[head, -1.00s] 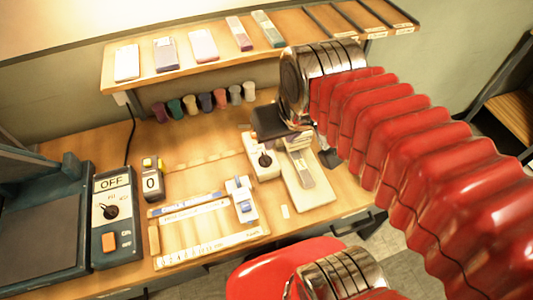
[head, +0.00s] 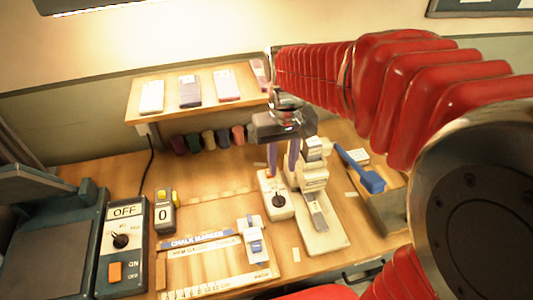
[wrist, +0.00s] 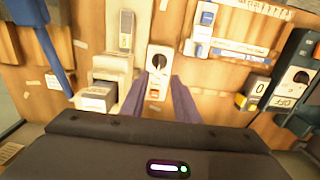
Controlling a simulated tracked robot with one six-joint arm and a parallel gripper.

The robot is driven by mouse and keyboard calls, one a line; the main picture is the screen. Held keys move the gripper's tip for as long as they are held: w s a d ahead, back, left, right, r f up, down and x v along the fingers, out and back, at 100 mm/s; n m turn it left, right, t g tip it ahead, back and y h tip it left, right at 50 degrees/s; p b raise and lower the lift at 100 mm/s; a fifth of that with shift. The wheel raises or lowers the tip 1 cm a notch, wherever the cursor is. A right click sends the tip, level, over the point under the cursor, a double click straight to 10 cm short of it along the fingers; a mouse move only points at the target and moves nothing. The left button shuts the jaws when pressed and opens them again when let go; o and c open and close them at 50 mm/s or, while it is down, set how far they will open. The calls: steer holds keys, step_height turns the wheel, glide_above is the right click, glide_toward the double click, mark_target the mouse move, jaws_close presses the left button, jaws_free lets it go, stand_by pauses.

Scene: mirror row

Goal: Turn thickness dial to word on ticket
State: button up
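A white box with a black dial (head: 278,201) stands on the bench; the dial also shows in the wrist view (wrist: 157,63). My gripper (head: 282,170) is above and behind this box, its two purple fingers pointing down, apart and empty. In the wrist view the fingers (wrist: 158,88) point toward the dial, with no contact visible. A second black dial (head: 120,240) is on the dark machine at the left, under a window reading OFF. The markings around both dials are too small to read. I cannot tell which paper is the ticket.
A pale press-like device (head: 318,215) stands close to the right of the white box. A blue-handled tool (head: 362,172) lies further right. A counter reading 0 (head: 163,214) and a ruled board (head: 215,265) are at the left. A shelf (head: 215,105) hangs behind.

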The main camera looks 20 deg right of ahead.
mark_target(280, 199)
stand_by(0.3)
step_height(280, 199, down, 14)
steer(key=shift+r, duration=0.1)
stand_by(0.7)
steer(key=shift+c, duration=0.4)
jaws_close()
